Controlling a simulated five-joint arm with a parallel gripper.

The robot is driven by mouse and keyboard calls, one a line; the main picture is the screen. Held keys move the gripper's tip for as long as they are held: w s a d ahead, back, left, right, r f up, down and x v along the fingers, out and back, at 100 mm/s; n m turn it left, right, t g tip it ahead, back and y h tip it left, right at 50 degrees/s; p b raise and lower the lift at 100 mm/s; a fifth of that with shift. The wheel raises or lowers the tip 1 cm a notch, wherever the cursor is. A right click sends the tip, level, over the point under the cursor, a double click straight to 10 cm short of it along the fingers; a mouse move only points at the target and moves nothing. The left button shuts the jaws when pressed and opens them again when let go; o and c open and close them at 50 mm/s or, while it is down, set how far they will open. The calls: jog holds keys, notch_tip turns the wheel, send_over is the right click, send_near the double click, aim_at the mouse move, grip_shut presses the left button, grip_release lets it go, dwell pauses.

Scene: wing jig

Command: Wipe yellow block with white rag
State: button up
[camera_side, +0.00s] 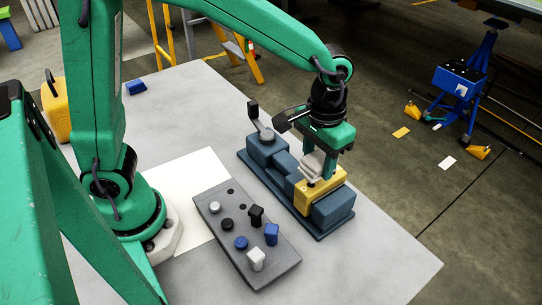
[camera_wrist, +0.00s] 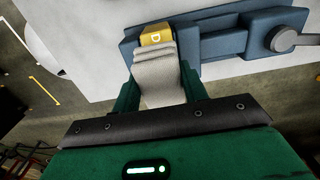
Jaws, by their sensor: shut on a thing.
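The yellow block (camera_side: 322,191) sits in the blue jig (camera_side: 335,207) near the table's right side. It also shows in the wrist view (camera_wrist: 156,38), with a white letter-like mark on its face. The white rag (camera_side: 312,165) is folded and hangs between the fingers of my gripper (camera_side: 325,155). In the wrist view the rag (camera_wrist: 158,75) runs from between the green fingers up to the yellow block and covers part of it. The rag's end appears to touch the block. My gripper (camera_wrist: 160,95) is shut on the rag, just above the block.
A lever clamp (camera_side: 262,128) stands at the jig's far end. A grey tray (camera_side: 240,215) with several pegs and small blocks lies left of the jig. A white sheet (camera_side: 190,180) lies beyond it. A small blue block (camera_side: 136,87) is at the back. The table's front is clear.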

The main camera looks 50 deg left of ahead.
jog(key=shift+r, duration=2.2)
jog(key=shift+a, duration=0.1)
